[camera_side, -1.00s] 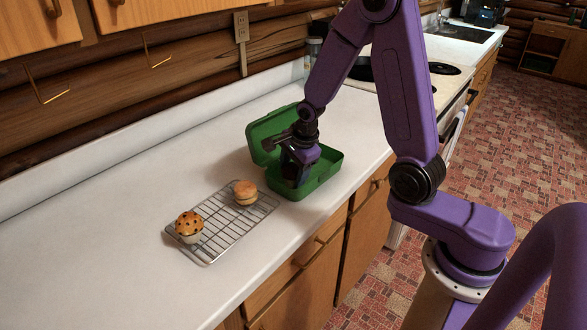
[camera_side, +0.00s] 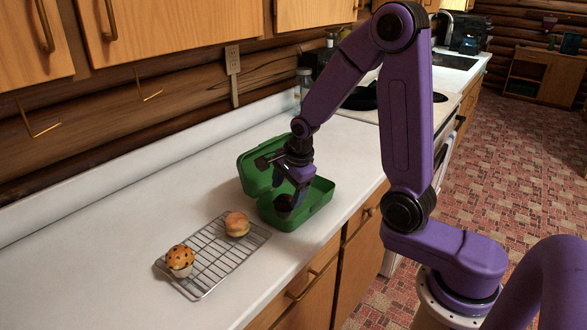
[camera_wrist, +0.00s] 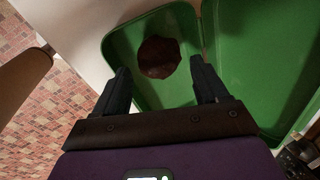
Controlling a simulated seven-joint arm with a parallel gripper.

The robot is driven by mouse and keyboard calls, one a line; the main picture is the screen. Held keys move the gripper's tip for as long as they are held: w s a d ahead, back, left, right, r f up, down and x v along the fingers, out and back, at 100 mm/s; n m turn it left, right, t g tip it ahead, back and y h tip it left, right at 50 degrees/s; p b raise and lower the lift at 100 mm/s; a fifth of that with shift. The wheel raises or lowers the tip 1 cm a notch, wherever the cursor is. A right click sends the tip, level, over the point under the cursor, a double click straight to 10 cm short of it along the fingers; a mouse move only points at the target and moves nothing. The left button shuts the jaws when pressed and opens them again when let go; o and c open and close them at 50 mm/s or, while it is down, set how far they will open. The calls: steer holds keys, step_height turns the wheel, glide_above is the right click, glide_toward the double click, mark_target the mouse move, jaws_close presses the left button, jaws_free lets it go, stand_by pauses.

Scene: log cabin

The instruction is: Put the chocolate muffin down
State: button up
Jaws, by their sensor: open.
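The chocolate muffin (camera_wrist: 158,57) is dark brown and lies inside the green lunch box (camera_wrist: 148,28), toward one end of its tray, in the wrist view. In the side view the open lunch box (camera_side: 318,207) stands on the counter with its lid tipped back, and a dark shape low in it is hard to tell apart from my fingers. My gripper (camera_wrist: 160,68) is open, its two fingers spread on either side of the muffin in the picture, with visible gaps to it. In the side view my gripper (camera_side: 291,190) hangs over the box.
A wire cooling rack (camera_side: 208,272) lies left of the box, bearing a speckled muffin (camera_side: 180,260) and a small burger-like bun (camera_side: 237,223). The white counter (camera_side: 110,245) is clear to the left. A stove with a dark pan (camera_side: 360,98) is behind.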

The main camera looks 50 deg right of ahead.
steer(key=d+v, duration=0.1)
steer(key=v, duration=0.6)
steer(key=s+a+n+g+y, duration=0.2)
steer(key=s+a+n, duration=0.6)
steer(key=n, duration=0.8)
steer(key=s+n+g, duration=0.1)
steer(key=s+n, duration=1.5)
steer(key=n, duration=0.1)
steer(key=shift+s+a+f+h, duration=0.25)
steer(key=shift+s+a+h, duration=0.05)
steer(key=shift+h, duration=0.1)
